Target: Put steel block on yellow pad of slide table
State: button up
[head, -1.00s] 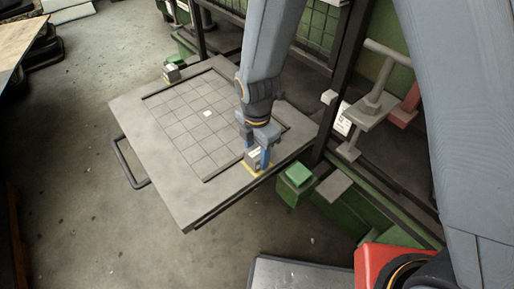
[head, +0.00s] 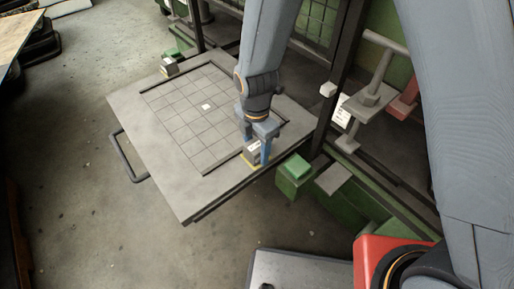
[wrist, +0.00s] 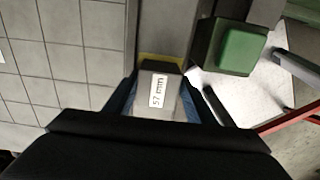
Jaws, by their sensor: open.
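The steel block (head: 251,151) is a small grey block with a white label. It sits upright on the yellow pad (head: 257,168) near the right front edge of the slide table (head: 190,198). In the wrist view the block (wrist: 158,96) shows "57 mm" on its label, and a yellow strip of the pad (wrist: 160,58) shows past its far side. My gripper (head: 255,148) is open, with its blue fingers on either side of the block. The block hides most of the pad. Any small gap between fingers and block is hard to see.
A similar small block (head: 169,66) stands at the table's far left corner. A green-topped post (head: 295,167) stands close right of the pad. A dark upright (head: 335,90) and green machine frame rise behind it. The gridded plate (head: 195,115) is mostly clear.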

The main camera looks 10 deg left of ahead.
aim_at(256, 146)
jog(key=shift+w+a+r, duration=0.2)
jog(key=shift+w+a, duration=0.05)
jog(key=shift+a, duration=0.05)
jog(key=shift+r, duration=0.25)
notch_tip(256, 146, up, 12)
jog(key=shift+s+d+f+p, duration=0.15)
jog(key=shift+d+f+p, duration=0.05)
jog(key=shift+p, duration=0.25)
jog(key=shift+s, duration=0.1)
